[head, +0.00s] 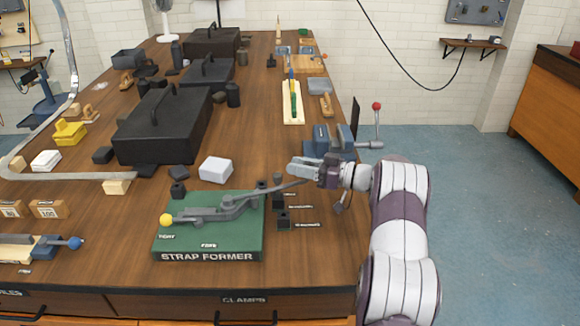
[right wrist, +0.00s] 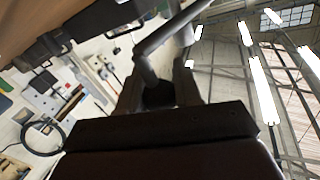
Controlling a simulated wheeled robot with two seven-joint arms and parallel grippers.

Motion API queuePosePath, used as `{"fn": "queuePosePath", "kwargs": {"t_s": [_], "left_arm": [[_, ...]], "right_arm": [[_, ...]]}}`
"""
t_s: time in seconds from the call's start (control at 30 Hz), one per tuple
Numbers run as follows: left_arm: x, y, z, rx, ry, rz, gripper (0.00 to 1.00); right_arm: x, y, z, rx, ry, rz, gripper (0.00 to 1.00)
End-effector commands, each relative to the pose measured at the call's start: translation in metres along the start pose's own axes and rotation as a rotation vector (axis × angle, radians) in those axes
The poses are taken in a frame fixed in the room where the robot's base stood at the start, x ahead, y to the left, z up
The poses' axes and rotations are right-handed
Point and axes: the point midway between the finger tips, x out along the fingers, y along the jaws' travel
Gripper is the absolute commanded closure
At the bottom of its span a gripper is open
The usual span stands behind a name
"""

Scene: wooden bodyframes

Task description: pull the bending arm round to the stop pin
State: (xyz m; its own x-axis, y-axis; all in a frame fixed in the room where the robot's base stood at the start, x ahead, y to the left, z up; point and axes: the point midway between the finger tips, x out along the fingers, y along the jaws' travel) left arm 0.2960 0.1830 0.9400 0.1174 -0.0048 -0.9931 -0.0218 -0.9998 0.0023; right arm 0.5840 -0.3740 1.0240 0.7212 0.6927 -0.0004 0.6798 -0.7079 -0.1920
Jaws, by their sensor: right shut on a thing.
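The strap former has a green base (head: 180,242) at the front of the bench. Its grey bending arm (head: 235,208) runs from the base up and right to my right gripper (head: 305,170). In the right wrist view, my right gripper (right wrist: 158,95) is shut around the dark end of a bent grey rod (right wrist: 160,45), which looks like the bending arm's handle. A lever with a yellow ball knob (head: 166,219) lies at the base's left, near the "tight" and "free" labels. I cannot make out the stop pin for certain. My left gripper is not in view.
Small dark blocks (head: 284,220) stand just right of the base. A white box (head: 215,169) stands behind it, and a large black case (head: 165,125) farther back. A blue-grey vise (head: 335,143) is behind my right gripper.

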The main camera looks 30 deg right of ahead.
Motion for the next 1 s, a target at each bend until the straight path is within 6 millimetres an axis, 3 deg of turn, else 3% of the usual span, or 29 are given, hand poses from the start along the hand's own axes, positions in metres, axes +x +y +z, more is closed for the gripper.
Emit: {"fn": "queuePosePath", "kwargs": {"t_s": [0.6, 0.63, 0.7, 1.0], "left_arm": [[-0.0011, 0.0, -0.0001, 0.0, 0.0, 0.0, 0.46], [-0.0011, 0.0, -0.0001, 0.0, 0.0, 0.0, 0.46], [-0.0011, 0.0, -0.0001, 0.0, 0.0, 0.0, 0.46], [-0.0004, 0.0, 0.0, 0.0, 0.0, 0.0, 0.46]], "right_arm": [[-0.0087, 0.0047, -0.0017, -0.001, -0.003, -0.018, 1.0], [-0.0086, 0.0047, -0.0017, -0.001, -0.003, -0.018, 0.57], [-0.0086, 0.0047, -0.0016, -0.001, -0.003, -0.018, 0.42], [-0.0113, 0.0049, -0.0008, -0.001, -0.003, -0.018, 0.42]]}}
